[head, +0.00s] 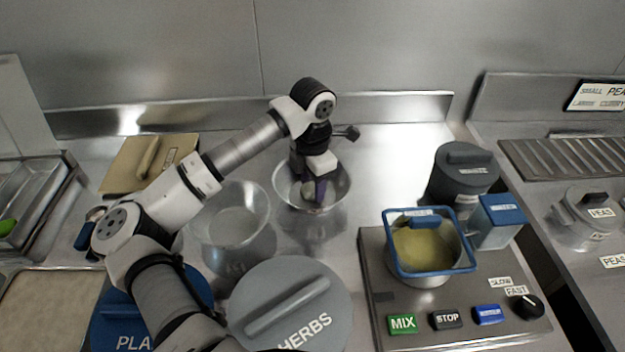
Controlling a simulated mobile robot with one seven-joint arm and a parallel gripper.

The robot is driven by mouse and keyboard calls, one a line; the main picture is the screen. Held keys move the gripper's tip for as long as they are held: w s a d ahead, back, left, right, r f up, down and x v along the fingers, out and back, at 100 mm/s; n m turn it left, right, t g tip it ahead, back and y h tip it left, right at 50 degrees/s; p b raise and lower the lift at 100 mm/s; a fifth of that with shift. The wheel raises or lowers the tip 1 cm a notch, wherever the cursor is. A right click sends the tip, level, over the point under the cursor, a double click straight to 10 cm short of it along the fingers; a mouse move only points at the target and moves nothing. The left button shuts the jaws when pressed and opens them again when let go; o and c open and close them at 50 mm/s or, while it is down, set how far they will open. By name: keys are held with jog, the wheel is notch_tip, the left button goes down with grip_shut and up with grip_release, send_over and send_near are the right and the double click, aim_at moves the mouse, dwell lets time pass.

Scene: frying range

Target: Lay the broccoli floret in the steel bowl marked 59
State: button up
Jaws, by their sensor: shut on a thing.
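My gripper (312,190) points down into a steel bowl (342,182) at the back middle of the counter. Its purple-dark fingers are inside the rim. They are shut on a small pale piece (308,188), mostly hidden by the fingers; I cannot tell for sure that it is the broccoli floret. A second steel bowl (232,226) stands to the left, nearer to me, and looks empty. I cannot read the mark 59 on either bowl. A small bright green thing (6,227) lies in a steel tray at the far left edge; I cannot tell what it is.
A grey HERBS lid (283,305) and a blue lid (125,325) are in front. A mixer base (455,325) with a pot (425,255) in a blue frame stands right, with a dark lidded canister (463,175) behind. A tan board (150,158) lies back left.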

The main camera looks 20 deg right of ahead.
aim_at(313, 186)
jog(key=shift+f+b, duration=0.2)
jog(key=shift+b, duration=0.1)
jog(key=o, duration=0.8)
jog(key=shift+r, duration=0.1)
jog(key=shift+r, duration=0.1)
notch_tip(313, 186, up, 12)
jog(key=shift+r+b, duration=0.1)
jog(key=shift+b, duration=0.95)
